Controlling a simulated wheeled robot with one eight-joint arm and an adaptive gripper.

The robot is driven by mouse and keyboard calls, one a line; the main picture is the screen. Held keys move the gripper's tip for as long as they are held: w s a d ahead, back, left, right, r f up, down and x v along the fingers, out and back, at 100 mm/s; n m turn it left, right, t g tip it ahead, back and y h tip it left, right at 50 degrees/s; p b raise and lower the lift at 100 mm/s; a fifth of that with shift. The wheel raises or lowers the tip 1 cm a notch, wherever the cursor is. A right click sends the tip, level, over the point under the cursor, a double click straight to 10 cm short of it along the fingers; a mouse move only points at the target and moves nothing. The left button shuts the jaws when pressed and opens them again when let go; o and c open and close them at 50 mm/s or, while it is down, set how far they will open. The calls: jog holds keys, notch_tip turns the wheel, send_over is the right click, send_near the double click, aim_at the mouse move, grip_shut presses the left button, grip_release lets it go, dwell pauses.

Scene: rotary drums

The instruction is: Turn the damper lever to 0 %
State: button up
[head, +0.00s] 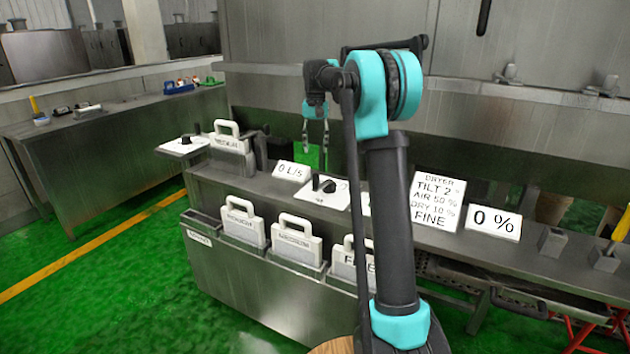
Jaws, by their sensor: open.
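A sign reading "0 %" (492,221) stands on the steel bench to the right of my arm. I cannot tell which part is the damper lever; my arm hides part of the bench between the plate and the signs. Another white plate (170,147) with a black knob (186,140) sits at the bench's left end.
A "0 L/s" sign (291,171) stands left of the middle plate. A DRYER card (437,201) stands beside the "0 %" sign. White handled plates (243,226) stand in the front bin (240,275). Grey blocks (552,241) sit at right. Green floor is clear at left.

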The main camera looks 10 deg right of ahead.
aim_at(316, 175)
notch_tip(316, 175, down, 14)
jog(key=shift+f, duration=0.15)
dwell(0.3)
grip_shut()
dwell(0.4)
